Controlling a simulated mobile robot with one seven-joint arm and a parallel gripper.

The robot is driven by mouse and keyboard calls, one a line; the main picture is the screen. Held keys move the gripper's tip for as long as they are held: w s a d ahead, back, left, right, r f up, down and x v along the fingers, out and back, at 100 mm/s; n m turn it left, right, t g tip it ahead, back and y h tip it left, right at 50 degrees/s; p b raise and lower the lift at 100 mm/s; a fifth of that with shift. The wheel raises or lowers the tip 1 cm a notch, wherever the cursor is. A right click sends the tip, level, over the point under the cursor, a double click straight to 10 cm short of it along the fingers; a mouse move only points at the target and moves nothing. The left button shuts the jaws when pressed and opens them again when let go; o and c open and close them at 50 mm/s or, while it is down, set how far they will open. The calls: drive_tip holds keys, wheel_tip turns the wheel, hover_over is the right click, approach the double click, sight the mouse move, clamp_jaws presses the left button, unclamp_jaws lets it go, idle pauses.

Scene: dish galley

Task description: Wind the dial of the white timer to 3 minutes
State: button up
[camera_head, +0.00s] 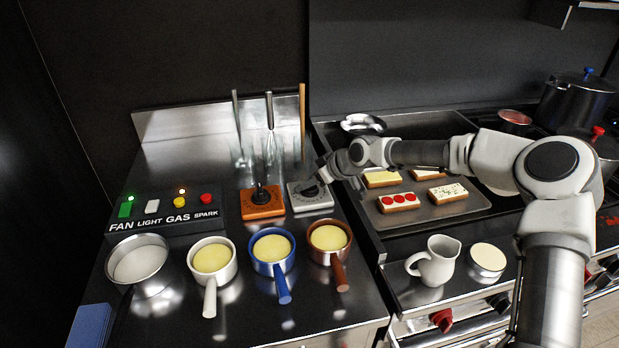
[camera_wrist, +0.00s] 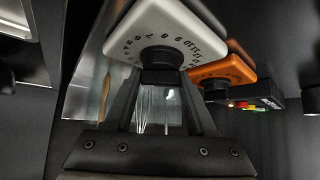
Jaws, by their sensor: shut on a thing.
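The white timer (camera_head: 311,203) stands on the steel counter, just right of an orange timer (camera_head: 262,212). In the wrist view the white timer (camera_wrist: 190,25) shows a ring of black numbers around its black dial (camera_wrist: 161,58). My gripper (camera_wrist: 161,78) is shut on this dial, with one finger on each side of it. In the head view my gripper (camera_head: 318,180) reaches the white timer from the upper right. The dial's pointer and its exact setting are hidden or too small to read.
The orange timer (camera_wrist: 224,68) is close beside. A switch panel (camera_head: 165,215) is at left. Pots with handles, such as the blue one (camera_head: 262,266), stand in front. Hanging utensils (camera_head: 269,125) are behind. A tray of toasts (camera_head: 430,210) lies right, under my arm.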

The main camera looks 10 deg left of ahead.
drive_tip(key=o, duration=1.3)
drive_tip(key=shift+o, duration=0.2)
drive_tip(key=shift+r, duration=0.1)
drive_tip(key=p+v, duration=0.1)
drive_tip(key=v, duration=1.6)
drive_tip(key=shift+s, duration=0.15)
